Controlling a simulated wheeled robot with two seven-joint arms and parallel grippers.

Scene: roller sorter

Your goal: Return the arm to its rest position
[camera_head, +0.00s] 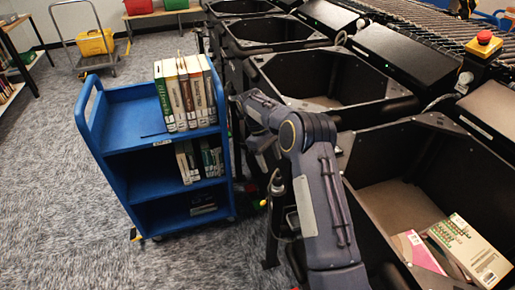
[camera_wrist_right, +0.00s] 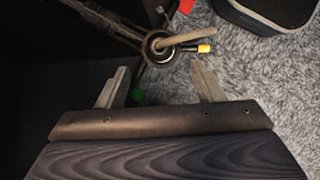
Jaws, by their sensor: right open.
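My right arm (camera_head: 325,205) rises from the bottom of the head view, bends at a joint near the middle and reaches left, between the blue cart (camera_head: 160,205) and the black sorter bins. Its hand hangs low beside the cart's right side and is hard to make out there. In the right wrist view my right gripper (camera_wrist_right: 160,72) is open, its two pale fingers apart with nothing held between them. Grey carpet and a metal ring-shaped fitting (camera_wrist_right: 160,45) show beyond the fingers. My left gripper is not in view.
Several books (camera_head: 185,95) stand upright on the cart's top shelf, with more below. The near sorter bin (camera_head: 365,165) holds books (camera_head: 470,250) at its bottom right. A trolley (camera_head: 95,62) with a yellow bin stands at the back. Carpet left of the cart is clear.

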